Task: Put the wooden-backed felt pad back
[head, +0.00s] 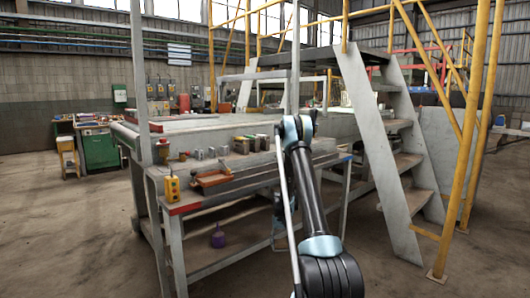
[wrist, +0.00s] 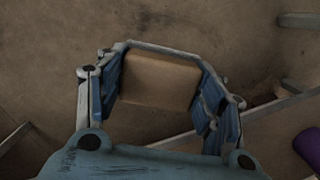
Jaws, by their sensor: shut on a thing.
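The felt pad (wrist: 157,82) shows in the wrist view as a tan, wood-coloured block, its broad face toward the camera. My gripper (wrist: 160,88) is shut on it, with a blue-grey finger at its left and right sides. The felt side is not visible. The pad is held above a brown floor, apart from other things. In the head view my arm reaches toward the workbench (head: 245,187), but the gripper and the pad cannot be made out there.
On the bench are a reddish tray (head: 212,180), several small blocks or tins, and a yellow control box (head: 172,188). Steel stairs (head: 380,150) with yellow rails stand to the right. Floor at front left is clear.

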